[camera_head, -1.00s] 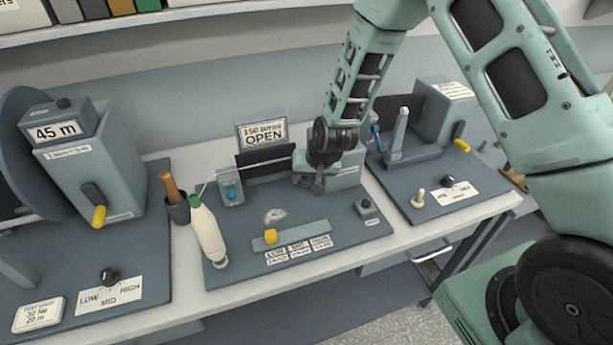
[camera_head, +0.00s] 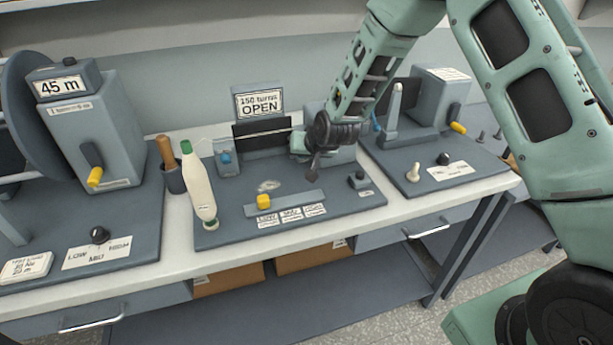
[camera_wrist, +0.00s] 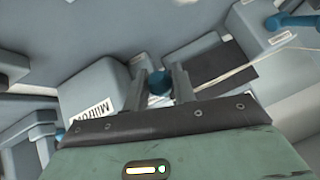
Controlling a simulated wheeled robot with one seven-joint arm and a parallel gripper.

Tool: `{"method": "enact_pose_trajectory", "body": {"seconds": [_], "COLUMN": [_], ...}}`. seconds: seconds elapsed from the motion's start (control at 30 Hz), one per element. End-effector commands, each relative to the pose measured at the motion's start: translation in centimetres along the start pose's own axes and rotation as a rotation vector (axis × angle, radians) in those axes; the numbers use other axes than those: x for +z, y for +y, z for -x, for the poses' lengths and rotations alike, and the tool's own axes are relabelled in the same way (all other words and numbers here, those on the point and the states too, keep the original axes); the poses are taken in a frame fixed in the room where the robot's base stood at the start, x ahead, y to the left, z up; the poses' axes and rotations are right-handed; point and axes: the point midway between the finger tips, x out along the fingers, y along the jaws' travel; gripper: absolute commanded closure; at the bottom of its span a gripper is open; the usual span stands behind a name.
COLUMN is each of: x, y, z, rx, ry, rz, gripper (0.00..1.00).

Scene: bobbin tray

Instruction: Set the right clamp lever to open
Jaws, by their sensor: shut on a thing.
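My gripper (camera_head: 313,168) is at the right end of the middle station, in front of a grey housing (camera_head: 340,150). In the wrist view its two fingers (camera_wrist: 160,90) are closed around a blue lever (camera_wrist: 158,82) at the right clamp. The gripper hides this lever in the head view, so its exact angle cannot be told. A pale wire (camera_wrist: 225,77) runs between the clamps. The sign (camera_head: 259,104) reads "150 turns OPEN".
A yellow slider knob (camera_head: 264,201) and black knob (camera_head: 359,176) sit in front. Neighbouring stations stand left (camera_head: 95,130) and right (camera_head: 440,95).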

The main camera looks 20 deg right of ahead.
Motion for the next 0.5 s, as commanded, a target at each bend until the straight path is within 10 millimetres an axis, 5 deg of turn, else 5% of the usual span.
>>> {"method": "enact_pose_trajectory", "body": {"seconds": [0.1, 0.5], "x": [0.7, 1.7], "y": [0.4, 0.8], "z": [-1.6, -2.6], "rx": [-0.019, -0.076], "ry": [0.079, 0.316], "rz": [0.013, 0.049], "gripper": [1.0, 1.0]}}
